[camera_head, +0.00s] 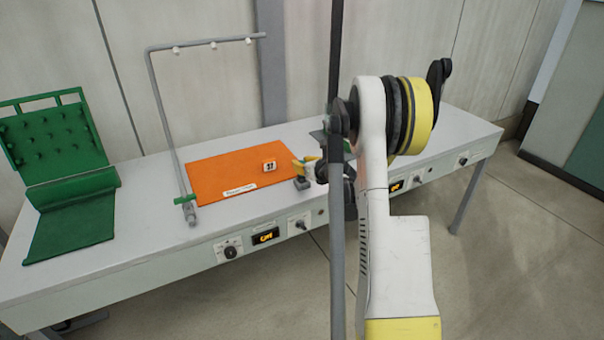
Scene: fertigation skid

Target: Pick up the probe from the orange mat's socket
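The orange mat (222,177) lies flat on the grey bench, with a white label strip on its front edge. A small orange block with a white face marked with digits (269,165) stands on its right half. A small yellow and white piece with a dark grey block at its foot (304,170) shows at the mat's right edge. I cannot tell whether it is part of my gripper or a separate thing. My arm hides the area just right of it. I cannot clearly make out the probe or its socket. My gripper's fingers are not clearly visible behind my arm.
A grey pipe frame (156,95) with white nozzles stands left of the mat, with a green clamp at its foot. A green folding rack (75,215) stands at the bench's left end. Knobs and amber displays (265,237) line the bench front. The bench between rack and frame is clear.

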